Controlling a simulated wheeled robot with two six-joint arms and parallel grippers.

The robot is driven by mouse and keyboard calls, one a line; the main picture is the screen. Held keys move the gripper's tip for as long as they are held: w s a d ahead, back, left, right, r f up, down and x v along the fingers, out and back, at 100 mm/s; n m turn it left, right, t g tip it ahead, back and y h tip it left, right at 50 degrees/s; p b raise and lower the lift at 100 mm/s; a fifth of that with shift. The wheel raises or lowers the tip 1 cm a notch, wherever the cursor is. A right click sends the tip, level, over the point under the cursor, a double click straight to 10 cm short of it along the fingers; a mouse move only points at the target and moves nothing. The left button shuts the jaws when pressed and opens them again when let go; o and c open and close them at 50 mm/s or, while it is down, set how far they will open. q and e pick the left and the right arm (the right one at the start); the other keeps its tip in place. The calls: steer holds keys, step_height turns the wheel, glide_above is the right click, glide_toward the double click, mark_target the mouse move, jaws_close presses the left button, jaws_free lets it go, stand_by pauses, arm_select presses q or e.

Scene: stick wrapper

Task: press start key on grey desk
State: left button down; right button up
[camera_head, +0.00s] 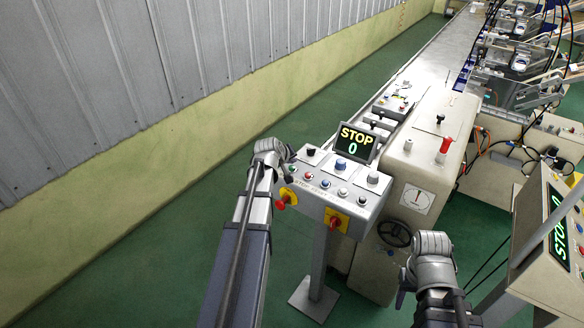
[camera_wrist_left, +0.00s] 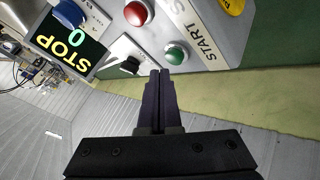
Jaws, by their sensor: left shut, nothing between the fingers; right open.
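The grey desk (camera_head: 335,205) is a sloped control panel on a post, with a row of coloured buttons and knobs. Its screen (camera_head: 355,143) reads STOP 0. The green button (camera_wrist_left: 175,54) sits beside the START lettering (camera_wrist_left: 203,43) in the left wrist view, with a red button (camera_wrist_left: 136,13) to its left. My left gripper (camera_head: 289,165) is at the desk's left end; its shut, empty fingertips (camera_wrist_left: 161,73) appear just below and left of the green button. I cannot tell whether they touch it. My right gripper (camera_head: 402,288) is open, low and right of the desk.
Red knobs on yellow plates (camera_head: 337,219) stick out of the desk's front. A beige machine cabinet (camera_head: 415,165) with a handwheel (camera_head: 394,233) stands right of it. Another desk with a STOP 0 screen (camera_head: 558,228) is at far right. Green floor (camera_head: 170,245) is clear at left.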

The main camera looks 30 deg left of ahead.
arm_select(q)
steer(key=shift+f+b, duration=0.4)
steer(key=shift+f+b, duration=0.45)
stand_by(0.6)
steer(key=shift+r, duration=0.1)
steer(key=shift+r+p, duration=0.8)
steer(key=shift+p, duration=0.1)
step_height(320, 180, up, 5)
steer(key=p, duration=0.5)
stand_by(0.8)
